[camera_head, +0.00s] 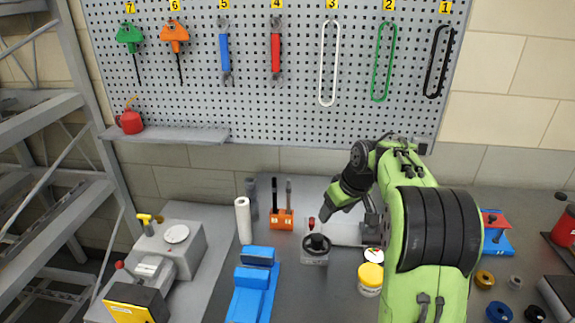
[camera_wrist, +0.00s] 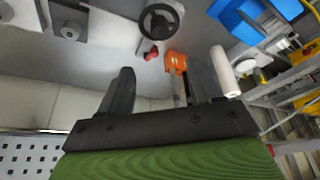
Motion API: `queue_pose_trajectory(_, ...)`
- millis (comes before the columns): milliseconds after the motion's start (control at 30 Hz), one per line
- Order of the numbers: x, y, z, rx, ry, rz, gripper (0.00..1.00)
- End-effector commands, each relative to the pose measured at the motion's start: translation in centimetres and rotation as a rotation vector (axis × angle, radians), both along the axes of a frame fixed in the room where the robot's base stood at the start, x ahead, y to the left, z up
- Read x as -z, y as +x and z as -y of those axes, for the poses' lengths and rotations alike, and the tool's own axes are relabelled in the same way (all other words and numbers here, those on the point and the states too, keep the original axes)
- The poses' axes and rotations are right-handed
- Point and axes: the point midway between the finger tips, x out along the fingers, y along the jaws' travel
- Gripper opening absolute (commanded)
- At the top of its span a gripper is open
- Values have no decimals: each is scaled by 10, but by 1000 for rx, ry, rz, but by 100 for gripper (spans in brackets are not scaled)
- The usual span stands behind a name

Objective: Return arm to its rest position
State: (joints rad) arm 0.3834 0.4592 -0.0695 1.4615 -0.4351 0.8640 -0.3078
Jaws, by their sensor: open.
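My green arm (camera_head: 425,220) rises from the lower right of the head view and bends over the bench. My gripper (camera_head: 327,212) is above the bench near a grey device with a black handwheel (camera_head: 316,243) and a red knob (camera_head: 311,222). In the wrist view the two dark fingers of my gripper (camera_wrist: 160,68) stand apart with nothing between them. The handwheel (camera_wrist: 160,22) and an orange tool block (camera_wrist: 176,61) lie beyond the fingertips. The fingertips are small and partly unclear in the head view.
A pegboard (camera_head: 270,110) with hanging tools stands behind. The bench holds a white roll (camera_head: 243,220), a blue vise (camera_head: 252,285), a yellow-labelled jar (camera_head: 370,278), a grey machine (camera_head: 185,240) and several small rings at the right. Metal shelving (camera_head: 60,120) is at the left.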

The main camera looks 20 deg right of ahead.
Motion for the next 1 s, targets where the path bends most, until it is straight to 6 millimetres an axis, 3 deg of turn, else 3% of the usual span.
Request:
queue_pose_trajectory(167, -24, -21, -23, 17, -2, 13, 64)
queue_pose_trajectory(300, -60, -79, -66, 67, 0, 32, 64)
queue_pose_trajectory(467, -77, -158, -104, 126, 4, 53, 64)
queue_pose_trajectory(600, -71, -229, -124, 178, 8, 73, 64)
queue_pose_trajectory(733, -53, -281, -129, 220, 10, 90, 64)
queue_pose_trajectory(833, -41, -303, -129, 241, 12, 98, 64)
queue_pose_trajectory(1000, -36, -311, -128, 252, 12, 98, 64)
